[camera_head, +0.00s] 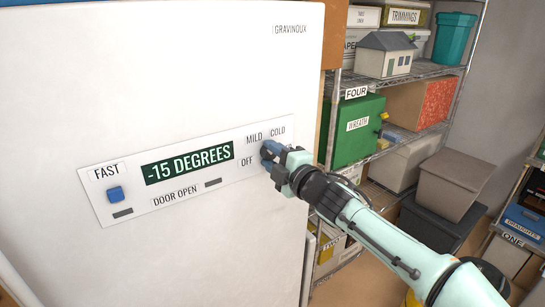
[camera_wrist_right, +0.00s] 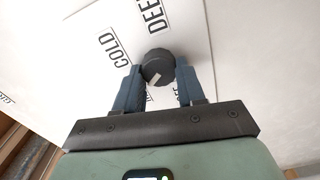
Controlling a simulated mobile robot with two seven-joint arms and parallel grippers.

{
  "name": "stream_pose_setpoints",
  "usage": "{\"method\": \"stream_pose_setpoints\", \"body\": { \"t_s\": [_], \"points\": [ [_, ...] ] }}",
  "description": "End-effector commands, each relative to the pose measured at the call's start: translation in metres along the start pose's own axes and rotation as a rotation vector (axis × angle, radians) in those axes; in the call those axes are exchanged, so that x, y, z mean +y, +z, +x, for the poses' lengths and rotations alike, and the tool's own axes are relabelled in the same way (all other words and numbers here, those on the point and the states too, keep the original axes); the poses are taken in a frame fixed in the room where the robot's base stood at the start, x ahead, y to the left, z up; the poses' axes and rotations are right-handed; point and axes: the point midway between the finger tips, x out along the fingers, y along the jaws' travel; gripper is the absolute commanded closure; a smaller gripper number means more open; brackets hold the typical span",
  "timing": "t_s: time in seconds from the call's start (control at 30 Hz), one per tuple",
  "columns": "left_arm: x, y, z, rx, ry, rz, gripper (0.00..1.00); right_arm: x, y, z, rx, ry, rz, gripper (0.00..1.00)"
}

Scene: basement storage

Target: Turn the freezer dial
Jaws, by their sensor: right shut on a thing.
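The white freezer (camera_head: 215,60) stands upright at the left of the head view. A control panel (camera_head: 125,160) on its front carries a display reading -15 DEGREES. The dark round dial (camera_wrist_right: 157,66) shows in the right wrist view with a light pointer mark, beside the labels COLD and one starting DEE. My right gripper (camera_head: 270,152) is at the panel's right end by the labels MILD, COLD and OFF. In the wrist view its two blue fingers (camera_wrist_right: 158,80) are shut on the dial, one on each side. In the head view the gripper hides the dial. My left gripper is out of view.
A blue FAST button (camera_head: 115,194) is at the panel's left. Metal shelves to the right hold a green WREATH box (camera_head: 352,130), a small model house (camera_head: 385,54) and a teal bin (camera_head: 455,38). Stacked grey bins (camera_head: 452,178) stand near my right arm.

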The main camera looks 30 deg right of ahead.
Motion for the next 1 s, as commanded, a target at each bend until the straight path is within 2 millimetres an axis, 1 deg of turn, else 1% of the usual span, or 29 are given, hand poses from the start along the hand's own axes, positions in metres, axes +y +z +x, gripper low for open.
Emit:
{"method": "stream_pose_setpoints", "body": {
  "t_s": [0.3, 0.33, 0.37, 0.4, 0.67, 0.77, 0.87, 0.97, 1.0],
  "points": [
    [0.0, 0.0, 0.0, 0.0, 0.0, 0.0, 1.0, 0.0, 0.001, 0.0, -0.002, -0.001, 0.0, 0.91],
    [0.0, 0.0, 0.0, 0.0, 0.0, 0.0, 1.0, 0.0, 0.001, 0.0, -0.002, -0.001, 0.0, 0.51],
    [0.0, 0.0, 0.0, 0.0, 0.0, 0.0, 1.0, 0.0, 0.001, 0.0, -0.002, -0.001, 0.0, 0.42],
    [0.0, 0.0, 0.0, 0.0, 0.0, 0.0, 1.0, 0.0, 0.001, 0.0, -0.002, -0.001, 0.0, 0.36],
    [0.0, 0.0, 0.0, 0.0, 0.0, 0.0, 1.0, 0.0, 0.0, 0.0, -0.001, 0.0, 0.001, 0.36],
    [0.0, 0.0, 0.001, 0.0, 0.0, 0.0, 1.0, 0.001, 0.0, -0.005, -0.001, 0.001, 0.0, 0.36],
    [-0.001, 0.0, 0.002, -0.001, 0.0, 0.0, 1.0, 0.001, 0.001, -0.018, -0.001, 0.002, 0.0, 0.36],
    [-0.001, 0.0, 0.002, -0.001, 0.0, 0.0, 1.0, 0.001, 0.001, -0.038, -0.001, 0.003, 0.0, 0.36],
    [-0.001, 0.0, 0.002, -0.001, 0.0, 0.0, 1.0, 0.002, 0.001, -0.047, -0.001, 0.003, 0.001, 0.36]
  ]
}}
